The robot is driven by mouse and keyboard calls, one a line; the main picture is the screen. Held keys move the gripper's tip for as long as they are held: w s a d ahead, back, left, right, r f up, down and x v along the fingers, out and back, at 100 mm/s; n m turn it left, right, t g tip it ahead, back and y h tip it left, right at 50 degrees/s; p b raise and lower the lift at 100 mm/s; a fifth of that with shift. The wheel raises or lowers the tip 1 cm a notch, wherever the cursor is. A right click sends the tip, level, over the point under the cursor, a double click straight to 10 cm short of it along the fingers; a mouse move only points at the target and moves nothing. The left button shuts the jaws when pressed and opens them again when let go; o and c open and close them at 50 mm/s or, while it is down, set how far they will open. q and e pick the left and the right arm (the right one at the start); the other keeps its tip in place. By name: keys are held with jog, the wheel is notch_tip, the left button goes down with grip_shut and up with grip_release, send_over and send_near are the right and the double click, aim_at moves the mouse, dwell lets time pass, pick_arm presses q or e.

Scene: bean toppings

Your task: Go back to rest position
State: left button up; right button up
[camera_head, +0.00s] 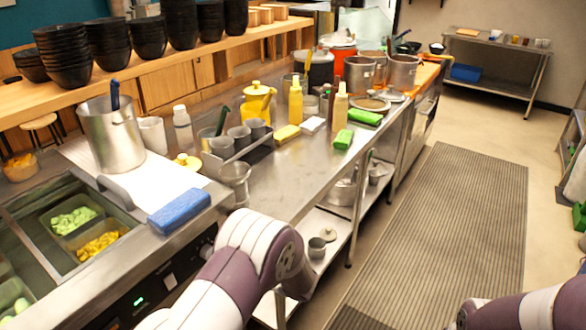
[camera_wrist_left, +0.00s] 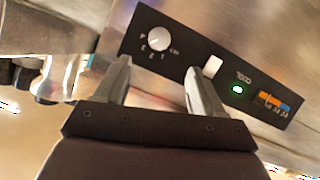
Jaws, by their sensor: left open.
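My left gripper (camera_wrist_left: 157,72) is open and empty in the left wrist view, its two fingers apart in front of a black control panel (camera_wrist_left: 185,50). The panel has a white knob, a white switch and a lit green light. In the head view my left arm (camera_head: 235,265) is bent low in front of the counter; its gripper is hidden. My right arm (camera_head: 530,310) shows only at the lower right corner, and its gripper is not seen.
The steel counter (camera_head: 290,180) holds a blue sponge (camera_head: 180,211), a large pot (camera_head: 112,135), cups and yellow bottles. Food bins (camera_head: 75,222) sit at the left. A lower shelf (camera_head: 330,243) holds small pots. The striped floor mat (camera_head: 440,230) is clear.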

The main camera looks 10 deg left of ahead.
pick_arm(q)
jog(key=w+d+f+m+t+h, duration=0.1)
jog(key=d+f+m+h, duration=0.3)
jog(key=d+f+h, duration=0.1)
jog(key=s+d+r+m+g+h+p, duration=0.3)
jog(key=s+d+r+m+h+p, duration=0.2)
jog(key=s+d+r+m+h, duration=0.3)
jog(key=s+a+r+m+g+y+p, duration=0.1)
jog(key=s+a+r+m+p, duration=0.3)
jog(key=s+r, duration=0.9)
jog(key=shift+s+a+r+g+p, duration=0.2)
jog(key=shift+s+a+g+p, duration=0.5)
jog(key=shift+s+a, duration=0.5)
